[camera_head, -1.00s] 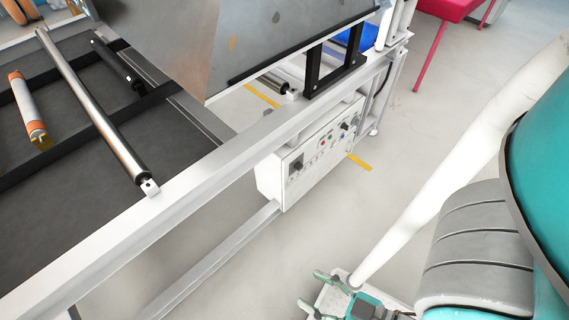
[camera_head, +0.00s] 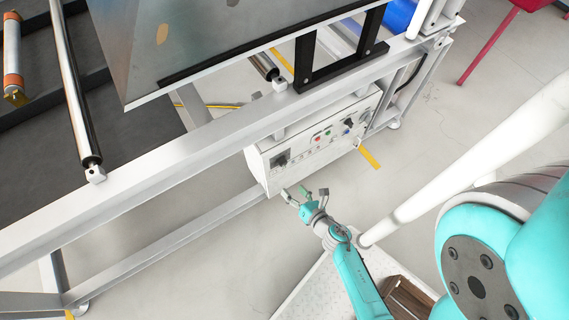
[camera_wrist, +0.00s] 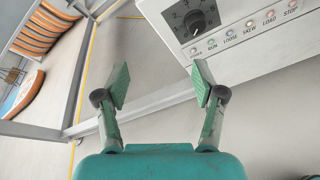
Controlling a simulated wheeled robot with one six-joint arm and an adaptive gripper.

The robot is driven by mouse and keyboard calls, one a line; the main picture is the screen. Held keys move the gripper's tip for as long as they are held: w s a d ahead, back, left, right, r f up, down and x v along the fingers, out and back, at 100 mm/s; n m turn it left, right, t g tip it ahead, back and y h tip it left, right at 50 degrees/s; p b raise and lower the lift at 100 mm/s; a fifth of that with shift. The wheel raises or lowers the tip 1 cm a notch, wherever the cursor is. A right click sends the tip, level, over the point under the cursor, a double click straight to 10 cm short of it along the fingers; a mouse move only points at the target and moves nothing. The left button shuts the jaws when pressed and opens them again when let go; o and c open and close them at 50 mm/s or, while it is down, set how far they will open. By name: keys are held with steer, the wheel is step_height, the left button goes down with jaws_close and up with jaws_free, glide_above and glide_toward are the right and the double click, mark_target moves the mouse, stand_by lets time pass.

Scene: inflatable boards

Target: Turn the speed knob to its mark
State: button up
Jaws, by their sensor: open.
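A white control box (camera_head: 312,151) hangs under the machine's frame. A black knob (camera_head: 281,160) sits at the left of its face. In the wrist view the same knob (camera_wrist: 196,22) has a pointer and a numbered dial, at the top right; the mark cannot be made out. More dark knobs (camera_head: 349,123) show at the right end of the face, and I cannot read which knob is labelled speed. My gripper (camera_head: 305,193) is open and empty, in front of the box and below the left knob. Its spread green-padded fingers (camera_wrist: 161,84) show in the wrist view, apart from the box.
A row of small labelled lights or buttons (camera_wrist: 250,25) runs beside the knob. The machine's long white rail (camera_head: 180,157) passes above the box, and a lower bar (camera_head: 180,237) runs left of it.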

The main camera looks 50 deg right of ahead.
mark_target(284, 164)
steer(key=w+d+f+n, duration=0.2)
steer(key=w+d+f, duration=0.1)
steer(key=w, duration=0.1)
steer(key=w+d+f+n, duration=0.1)
steer(key=w+d+f, duration=0.2)
steer(key=w, duration=0.1)
steer(key=w+d+f+n+g, duration=0.1)
steer(key=w+d+f+n, duration=0.1)
steer(key=w, duration=0.3)
steer(key=shift+d+f+n, duration=0.3)
steer(key=shift+d+f, duration=0.15)
steer(key=shift+d, duration=0.15)
steer(key=c, duration=1.1)
steer(key=shift+c, duration=0.2)
